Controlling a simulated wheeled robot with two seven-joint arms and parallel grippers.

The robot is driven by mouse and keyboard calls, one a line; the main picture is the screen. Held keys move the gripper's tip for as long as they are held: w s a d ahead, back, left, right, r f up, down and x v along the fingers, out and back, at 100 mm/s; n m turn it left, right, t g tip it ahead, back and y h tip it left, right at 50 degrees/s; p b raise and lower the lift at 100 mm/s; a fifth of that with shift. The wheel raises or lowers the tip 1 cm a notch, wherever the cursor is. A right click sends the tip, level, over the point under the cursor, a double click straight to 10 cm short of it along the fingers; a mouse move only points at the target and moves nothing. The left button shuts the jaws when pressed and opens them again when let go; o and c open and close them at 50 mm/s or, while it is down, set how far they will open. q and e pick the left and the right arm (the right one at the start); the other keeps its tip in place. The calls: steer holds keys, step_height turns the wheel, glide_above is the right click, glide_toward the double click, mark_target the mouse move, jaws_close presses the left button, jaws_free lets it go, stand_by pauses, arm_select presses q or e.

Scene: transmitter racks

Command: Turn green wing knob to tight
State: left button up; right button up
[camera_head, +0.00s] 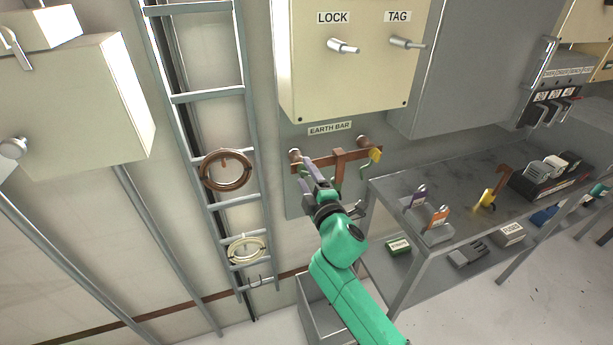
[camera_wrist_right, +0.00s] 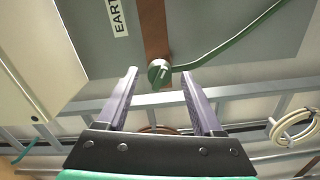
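The green wing knob (camera_wrist_right: 158,72) sits at the end of the copper earth bar (camera_wrist_right: 153,28) in the right wrist view, with a green cable (camera_wrist_right: 235,42) running from it to the right. My right gripper (camera_wrist_right: 158,80) is open, its two purple-grey fingers either side of the knob's line, with clear gaps on both sides. In the head view my right gripper (camera_head: 306,172) is at the left end of the earth bar (camera_head: 340,157), where the fingers hide the knob. How deep the knob lies between the fingertips I cannot tell. My left gripper is not in view.
A cream LOCK and TAG cabinet (camera_head: 345,75) hangs above the bar. A yellow piece (camera_head: 376,155) is at the bar's right end. A ladder (camera_head: 208,97) with coiled cables stands left. A grey table (camera_head: 470,180) with small items is at right.

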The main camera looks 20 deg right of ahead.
steer(key=s+d+b, duration=0.1)
steer(key=s+b, duration=0.1)
steer(key=s, duration=1.2)
steer(key=shift+s+b, duration=0.25)
steer(key=shift+b, duration=0.1)
